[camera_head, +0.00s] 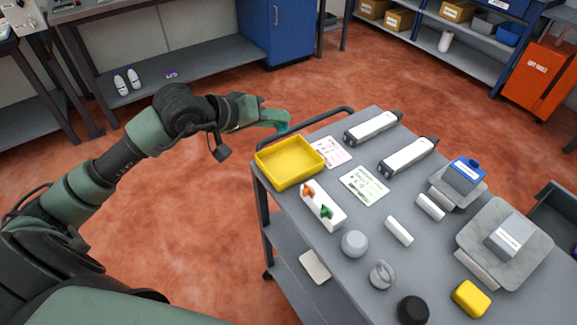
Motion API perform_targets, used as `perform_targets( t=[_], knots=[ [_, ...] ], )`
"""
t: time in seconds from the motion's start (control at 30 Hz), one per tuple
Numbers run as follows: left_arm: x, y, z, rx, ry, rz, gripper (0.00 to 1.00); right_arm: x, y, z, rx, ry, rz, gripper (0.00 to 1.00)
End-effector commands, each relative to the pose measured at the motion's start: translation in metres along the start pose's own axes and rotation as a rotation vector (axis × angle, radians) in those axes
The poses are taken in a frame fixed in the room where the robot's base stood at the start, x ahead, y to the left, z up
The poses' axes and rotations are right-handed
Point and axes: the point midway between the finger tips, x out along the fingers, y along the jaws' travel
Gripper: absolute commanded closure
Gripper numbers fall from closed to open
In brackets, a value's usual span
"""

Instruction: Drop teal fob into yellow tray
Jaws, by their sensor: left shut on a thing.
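The yellow tray (264,166) lies at the far left corner of the grey cart top, and its inside looks empty. My left gripper (278,119) reaches in from the left and is above and behind the tray's far edge in the picture. It is shut on the teal fob (283,127), which is small and partly hidden by the fingers. The fob is apart from the tray. My right gripper is not in view.
The cart (330,232) has a dark handle rail (318,119) behind the tray. Two printed cards (364,186), two long white devices (408,155) and a white block with orange and green pieces (323,206) lie near the tray. A round grey knob (354,243) and a yellow block (470,298) are nearer.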

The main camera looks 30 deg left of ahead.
Motion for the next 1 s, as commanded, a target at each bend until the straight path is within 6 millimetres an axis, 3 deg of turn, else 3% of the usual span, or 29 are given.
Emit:
perform_targets(
  t=[0.5, 0.9, 0.93, 1.0],
  knots=[
    [0.028, -0.032, 0.031, -0.002, -0.003, 0.000, 1.00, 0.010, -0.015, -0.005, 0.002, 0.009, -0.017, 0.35],
    [0.031, -0.035, 0.035, 0.001, -0.001, 0.000, 1.00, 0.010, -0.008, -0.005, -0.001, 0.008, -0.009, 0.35],
    [0.031, -0.035, 0.035, 0.000, -0.002, 0.000, 0.71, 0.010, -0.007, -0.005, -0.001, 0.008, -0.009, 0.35],
    [0.031, -0.035, 0.035, 0.001, -0.002, 0.000, 0.52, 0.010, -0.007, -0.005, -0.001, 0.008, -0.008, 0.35]
  ],
)
